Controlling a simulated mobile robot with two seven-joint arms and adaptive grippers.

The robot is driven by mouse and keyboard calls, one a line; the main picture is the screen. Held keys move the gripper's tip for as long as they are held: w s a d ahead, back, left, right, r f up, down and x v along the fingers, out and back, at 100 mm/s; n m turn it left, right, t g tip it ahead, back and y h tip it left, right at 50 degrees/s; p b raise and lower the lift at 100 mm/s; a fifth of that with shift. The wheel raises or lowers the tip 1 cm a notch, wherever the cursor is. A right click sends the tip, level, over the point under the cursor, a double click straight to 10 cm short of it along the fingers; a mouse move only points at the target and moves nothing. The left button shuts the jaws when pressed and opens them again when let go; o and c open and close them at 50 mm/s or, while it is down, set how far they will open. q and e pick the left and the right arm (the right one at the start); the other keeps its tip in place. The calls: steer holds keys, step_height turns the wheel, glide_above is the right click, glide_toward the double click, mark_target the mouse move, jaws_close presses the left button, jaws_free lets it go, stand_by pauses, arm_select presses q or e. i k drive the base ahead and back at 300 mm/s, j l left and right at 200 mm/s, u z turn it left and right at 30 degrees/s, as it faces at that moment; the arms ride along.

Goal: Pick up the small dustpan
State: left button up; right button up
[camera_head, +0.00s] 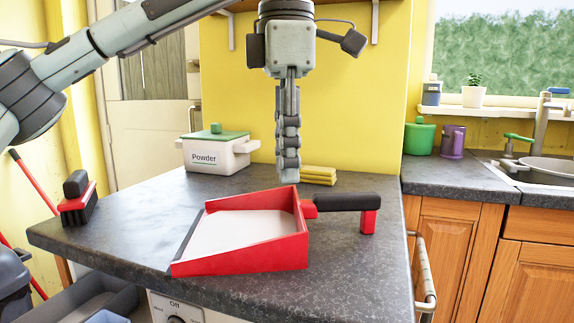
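The small dustpan (255,240) is red with a pale inner floor and lies on the dark worktop (130,222). Its open lip faces left. Its black handle (345,202) points right, with a red end piece (368,221) bent downward. My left gripper (289,176) hangs pointing down over the worktop, its tips just above or behind the pan's back right corner, left of the handle. I see its fingers edge-on, one behind the other, so their opening is hidden. Nothing shows held in it. My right gripper is out of view.
A white powder box (215,157) with a green lid and yellow sponges (318,174) stand at the back. A red-and-black brush (77,200) is at the left edge. The worktop right of the handle is clear; a sink counter (450,180) lies beyond.

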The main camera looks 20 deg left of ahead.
mark_target(267, 231)
steer(key=k, duration=1.5)
